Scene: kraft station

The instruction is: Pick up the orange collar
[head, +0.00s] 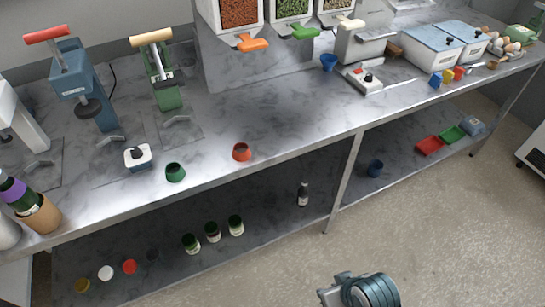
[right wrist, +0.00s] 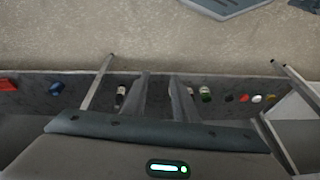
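The orange collar (head: 241,152) is a short, open ring standing on the marble-look worktop near its front edge. Nothing touches it. A similar green collar (head: 175,173) stands to its left, and a blue collar (head: 328,62) is farther back to the right. My right gripper (right wrist: 160,80) is open in the right wrist view, its two fingers apart with nothing between them. Part of my right arm shows at the bottom of the head view, out over the floor and well away from the orange collar. My left gripper is not in view.
Blue (head: 77,84) and green (head: 162,80) lever presses stand at the back left. A tamper-like tool (head: 138,157) is left of the green collar. Dispensers (head: 238,14) are behind. A lower shelf (head: 270,205) holds jars and lids. The worktop right of the orange collar is clear.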

